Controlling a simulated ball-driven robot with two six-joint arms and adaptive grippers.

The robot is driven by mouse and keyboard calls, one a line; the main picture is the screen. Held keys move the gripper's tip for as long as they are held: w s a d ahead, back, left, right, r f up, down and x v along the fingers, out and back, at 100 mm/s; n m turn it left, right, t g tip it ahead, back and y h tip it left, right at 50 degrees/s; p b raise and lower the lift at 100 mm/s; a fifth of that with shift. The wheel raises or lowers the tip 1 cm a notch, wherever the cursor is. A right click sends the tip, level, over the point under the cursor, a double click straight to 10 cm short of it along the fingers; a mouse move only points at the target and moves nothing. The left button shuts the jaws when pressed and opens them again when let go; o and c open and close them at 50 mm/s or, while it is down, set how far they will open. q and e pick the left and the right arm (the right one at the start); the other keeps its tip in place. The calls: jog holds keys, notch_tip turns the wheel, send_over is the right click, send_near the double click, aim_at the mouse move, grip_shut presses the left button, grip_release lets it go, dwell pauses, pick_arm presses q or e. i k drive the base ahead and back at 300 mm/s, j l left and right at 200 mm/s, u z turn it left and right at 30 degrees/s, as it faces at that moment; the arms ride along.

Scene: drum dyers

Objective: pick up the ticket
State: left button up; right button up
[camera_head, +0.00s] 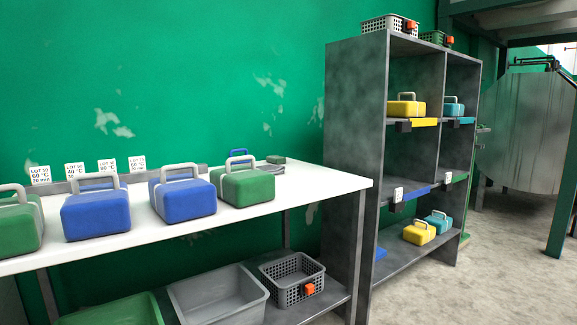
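The small print is hard to read. I cannot tell which one the task means. Neither of my grippers is in view.
Handled blue boxes (96,214) and green boxes (246,187) crowd the white table (290,199) in front of the tickets. Grey and green bins and a basket (292,280) sit below. A grey shelf (355,110) stands right of the table. Open floor (480,275) lies at right.

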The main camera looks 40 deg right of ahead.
aim_at(448, 176)
jog(key=z, duration=2.1)
jog(key=i+z, duration=0.4)
jog(key=i, duration=1.1)
jog(key=i+u, duration=0.15)
jog(key=i, duration=0.3)
jog(key=i+l+u, duration=0.15)
jog(key=i, duration=0.3)
jog(key=i+l+u, duration=0.15)
jog(key=i, duration=0.3)
jog(key=i+l, duration=0.05)
jog(key=l, duration=0.05)
